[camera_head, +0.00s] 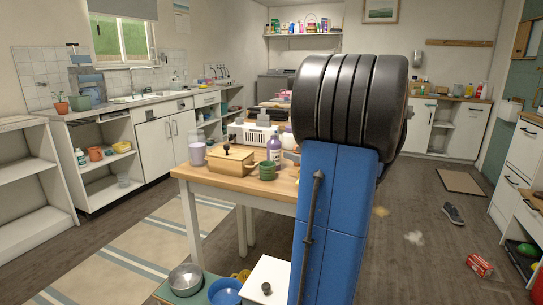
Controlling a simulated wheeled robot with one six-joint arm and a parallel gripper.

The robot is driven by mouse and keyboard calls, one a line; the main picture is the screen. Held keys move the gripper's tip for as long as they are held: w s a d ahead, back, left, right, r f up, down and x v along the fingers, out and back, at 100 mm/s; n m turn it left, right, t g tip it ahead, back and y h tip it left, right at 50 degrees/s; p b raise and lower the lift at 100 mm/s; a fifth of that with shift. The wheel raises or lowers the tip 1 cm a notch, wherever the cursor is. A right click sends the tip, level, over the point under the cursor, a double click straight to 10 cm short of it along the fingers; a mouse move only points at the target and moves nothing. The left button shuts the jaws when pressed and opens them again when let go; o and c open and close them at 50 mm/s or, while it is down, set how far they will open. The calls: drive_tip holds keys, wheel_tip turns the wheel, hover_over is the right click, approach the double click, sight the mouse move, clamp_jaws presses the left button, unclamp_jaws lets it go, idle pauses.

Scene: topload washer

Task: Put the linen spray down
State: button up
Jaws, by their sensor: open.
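A purple bottle with a pale label (273,150), which may be the linen spray, stands upright on the wooden table (187,171). A pale bottle (288,139) stands just right of it, partly hidden by my arm. I cannot tell for certain which bottle is the linen spray. My blue arm link and its black ribbed joint fill the middle right of the view. My gripper is not visible, so its place relative to the bottles cannot be seen.
The table also holds a wooden box with a dark knob (231,159), a lilac jar (197,153), green bowls (267,170) and a white crate (252,134). A shoe (453,214) and a red box (480,265) lie on the floor at right. A striped rug (150,245) lies left.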

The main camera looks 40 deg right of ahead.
sight(279, 149)
drive_tip(key=w, duration=0.9)
drive_tip(key=shift+w+a, duration=0.15)
drive_tip(key=shift+a, duration=0.25)
drive_tip(key=shift+w+a+r, duration=0.1)
drive_tip(key=shift+w, duration=2.7)
drive_tip(key=c, duration=1.1)
drive_tip(key=shift+r, duration=5.05)
